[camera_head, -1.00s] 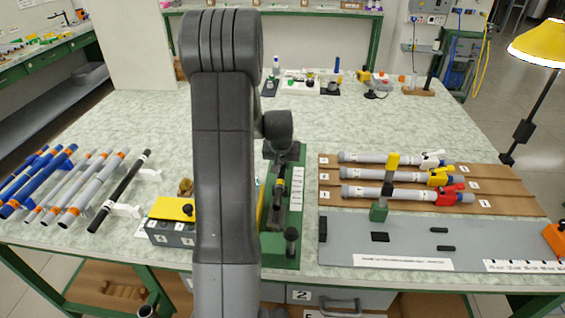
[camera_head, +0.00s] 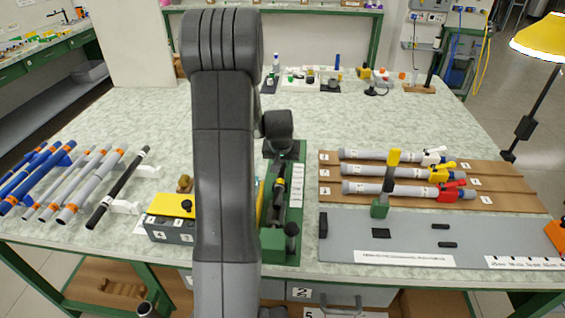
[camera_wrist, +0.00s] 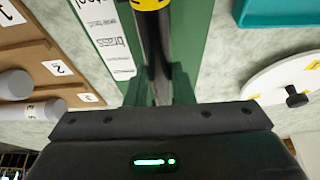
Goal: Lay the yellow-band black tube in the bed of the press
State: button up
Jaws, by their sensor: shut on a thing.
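The black tube with a yellow band (camera_wrist: 152,40) runs away from my gripper (camera_wrist: 158,92) in the wrist view, over the green press (camera_wrist: 190,35). My gripper is shut on the tube. In the head view the yellow band (camera_head: 280,184) shows just right of my arm, within the length of the green press (camera_head: 297,205). I cannot tell whether the tube touches the bed.
A rack at left holds blue, grey and black tubes (camera_head: 118,187). A yellow-topped box (camera_head: 172,206) stands left of my arm. Brown boards with clamped grey tubes (camera_head: 375,188) and a grey mat (camera_head: 345,240) lie right of the press. The table behind is mostly clear.

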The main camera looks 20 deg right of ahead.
jog(key=o, duration=0.8)
jog(key=shift+o, duration=0.2)
jog(key=v, duration=1.3)
jog(key=shift+s+r, duration=0.2)
jog(key=shift+r, duration=0.1)
jog(key=x, duration=1.4)
jog(key=shift+w+r, duration=0.1)
jog(key=shift+r, duration=0.2)
jog(key=shift+a+r, duration=0.1)
